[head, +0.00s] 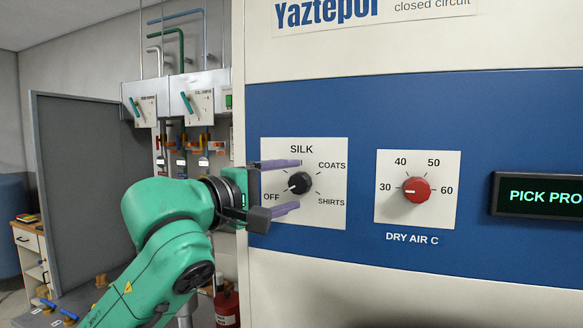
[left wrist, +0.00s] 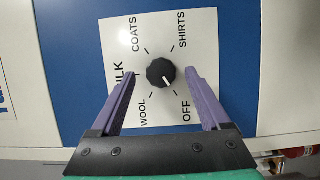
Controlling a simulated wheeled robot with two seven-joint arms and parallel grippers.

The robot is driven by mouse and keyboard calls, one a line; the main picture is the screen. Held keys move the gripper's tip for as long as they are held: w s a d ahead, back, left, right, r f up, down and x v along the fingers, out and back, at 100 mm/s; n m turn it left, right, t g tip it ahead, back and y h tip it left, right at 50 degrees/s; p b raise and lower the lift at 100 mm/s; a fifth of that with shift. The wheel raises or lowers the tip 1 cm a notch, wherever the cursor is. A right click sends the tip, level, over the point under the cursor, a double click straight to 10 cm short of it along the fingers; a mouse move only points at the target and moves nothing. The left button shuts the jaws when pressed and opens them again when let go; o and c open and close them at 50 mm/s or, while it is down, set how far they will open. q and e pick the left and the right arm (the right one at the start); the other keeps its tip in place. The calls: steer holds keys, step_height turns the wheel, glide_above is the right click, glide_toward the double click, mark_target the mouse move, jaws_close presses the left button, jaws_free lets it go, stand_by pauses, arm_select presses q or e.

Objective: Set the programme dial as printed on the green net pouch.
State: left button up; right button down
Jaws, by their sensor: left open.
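The programme dial (head: 299,184) is a black round knob on a white plate (head: 334,216), with OFF, SILK, COATS and SHIRTS readable around it. It also shows in the left wrist view (left wrist: 160,73), where WOOL is readable too. Its white pointer mark points towards OFF. My left gripper (head: 284,187) is open in front of the plate. Its two purple fingers lie either side of the dial in the left wrist view (left wrist: 161,72), with a gap on each side; I cannot tell how deep they reach. The green net pouch and my right gripper are not in view.
A red dry air dial (head: 416,190) is to the right on the same blue panel (head: 362,112), its mark towards 30. A dark display (head: 540,195) reading "PICK PRO" is cut off at the right edge. Valve boxes and pipes stand behind at left.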

arm_select(q)
steer(key=shift+w+d+r, duration=0.1)
steer(key=shift+w+d, duration=0.2)
steer(key=shift+w, duration=0.05)
steer(key=shift+w+f, duration=0.2)
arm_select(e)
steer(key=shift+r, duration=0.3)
arm_select(q)
jaws_close()
